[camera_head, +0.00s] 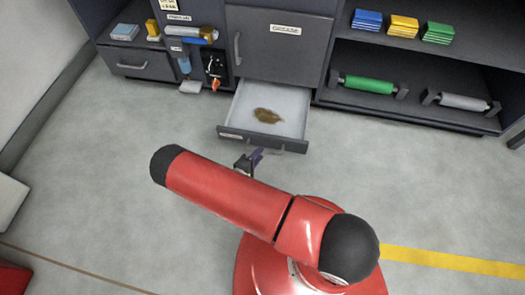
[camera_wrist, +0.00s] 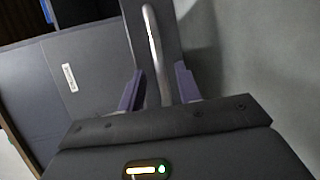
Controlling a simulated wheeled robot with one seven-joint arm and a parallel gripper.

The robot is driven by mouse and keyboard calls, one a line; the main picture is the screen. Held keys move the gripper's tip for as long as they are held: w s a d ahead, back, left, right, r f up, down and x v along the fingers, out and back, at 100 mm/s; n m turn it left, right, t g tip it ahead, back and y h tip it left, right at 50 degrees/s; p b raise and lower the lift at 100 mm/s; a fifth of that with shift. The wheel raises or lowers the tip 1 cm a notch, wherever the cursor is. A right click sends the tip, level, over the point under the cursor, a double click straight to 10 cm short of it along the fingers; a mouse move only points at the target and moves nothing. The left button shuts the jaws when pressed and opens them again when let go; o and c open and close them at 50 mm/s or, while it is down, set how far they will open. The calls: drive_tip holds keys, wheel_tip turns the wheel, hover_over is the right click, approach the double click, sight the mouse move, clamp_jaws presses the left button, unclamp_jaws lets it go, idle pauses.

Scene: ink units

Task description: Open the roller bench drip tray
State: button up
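The drip tray (camera_head: 290,100) is a pale-lined drawer at the bottom of the dark cabinet. It stands pulled out, with a brown puddle or stain (camera_head: 267,116) on its floor. Its dark front has a bar handle (camera_head: 264,144) and a small label at the left. My gripper (camera_head: 255,157) is just in front of the tray front, partly hidden by my red arm. In the wrist view, the silver handle (camera_wrist: 153,45) runs between my two purple fingers (camera_wrist: 160,88). The fingers are apart, with a gap on both sides of the bar.
A closed cabinet door (camera_head: 275,50) with a handle and label is above the tray. Shelves at right hold a green roller (camera_head: 368,84), a grey roller (camera_head: 464,102) and coloured stacks. The grey floor around is clear.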

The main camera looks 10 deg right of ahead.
drive_tip(key=v, duration=0.4)
drive_tip(key=shift+r, duration=0.1)
idle(0.4)
drive_tip(key=d+r+m+g+y, duration=0.1)
drive_tip(key=d+r+m+g, duration=0.25)
drive_tip(key=r, duration=0.65)
drive_tip(key=d+r+m+g, duration=0.2)
drive_tip(key=r+m+g, duration=0.15)
drive_tip(key=r, duration=0.65)
drive_tip(key=d+r+m+g+y, duration=0.1)
drive_tip(key=d+r+m+g, duration=0.2)
drive_tip(key=r, duration=0.7)
drive_tip(key=s+d+r+t+y, duration=0.1)
drive_tip(key=s+r+y, duration=0.3)
drive_tip(key=s+r, duration=0.4)
drive_tip(key=s+d+r+t+y, duration=0.2)
drive_tip(key=s+d+r+y, duration=0.2)
drive_tip(key=s+r, duration=0.5)
wheel_tip(320, 180, up, 4)
drive_tip(key=shift+d+f+m+t+p, duration=0.1)
drive_tip(key=shift+d+m+t+p, duration=0.1)
drive_tip(key=shift+m+t+p, duration=0.15)
